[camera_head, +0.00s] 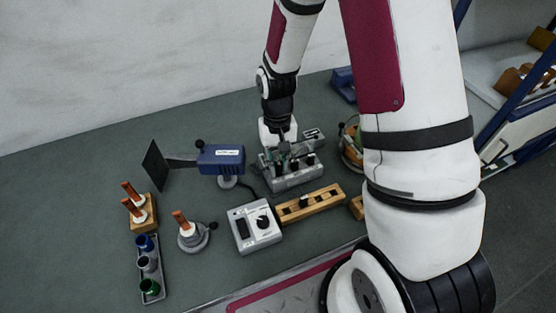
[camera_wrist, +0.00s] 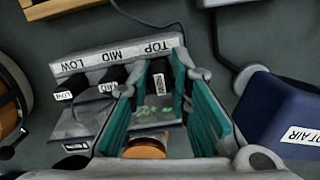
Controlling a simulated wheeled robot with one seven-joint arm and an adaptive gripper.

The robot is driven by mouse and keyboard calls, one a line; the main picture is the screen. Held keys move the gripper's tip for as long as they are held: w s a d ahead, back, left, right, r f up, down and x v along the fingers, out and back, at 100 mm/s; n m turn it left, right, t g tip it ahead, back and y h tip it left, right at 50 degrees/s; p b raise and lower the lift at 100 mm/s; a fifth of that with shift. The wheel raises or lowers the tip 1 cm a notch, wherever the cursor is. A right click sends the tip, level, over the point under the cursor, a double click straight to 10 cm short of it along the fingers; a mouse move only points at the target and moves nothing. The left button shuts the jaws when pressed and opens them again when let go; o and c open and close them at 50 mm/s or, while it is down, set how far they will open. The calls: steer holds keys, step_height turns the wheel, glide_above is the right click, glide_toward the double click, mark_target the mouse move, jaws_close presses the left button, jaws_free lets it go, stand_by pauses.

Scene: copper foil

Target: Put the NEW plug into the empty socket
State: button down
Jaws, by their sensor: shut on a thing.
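My gripper (camera_head: 281,144) reaches down onto a grey socket block (camera_head: 297,180) in the head view. The wrist view shows the block (camera_wrist: 75,68) with the labels LOW, MID and TOP along its edge. Black plugs with white tags stand at LOW (camera_wrist: 62,94) and MID (camera_wrist: 106,86). My gripper's teal fingers (camera_wrist: 160,75) are shut on a black plug (camera_wrist: 158,68) in line with the TOP label; its white tag is too small to read surely. I cannot tell whether this plug is seated. No empty socket shows clearly.
A blue device (camera_head: 222,158) on a stand is left of the block; it shows at right in the wrist view (camera_wrist: 285,115). A white control box (camera_head: 254,226) and a wooden bar (camera_head: 310,203) lie in front. A copper-coloured disc (camera_wrist: 147,148) shows below the fingers.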

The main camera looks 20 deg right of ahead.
mark_target(278, 162)
steer(key=shift+f, duration=0.35)
steer(key=c, duration=1.1)
jaws_free()
steer(key=shift+r+p, duration=0.4)
steer(key=shift+r, duration=0.7)
steer(key=shift+r+p, duration=1.25)
steer(key=shift+r, duration=2.2)
steer(key=shift+r, duration=0.1)
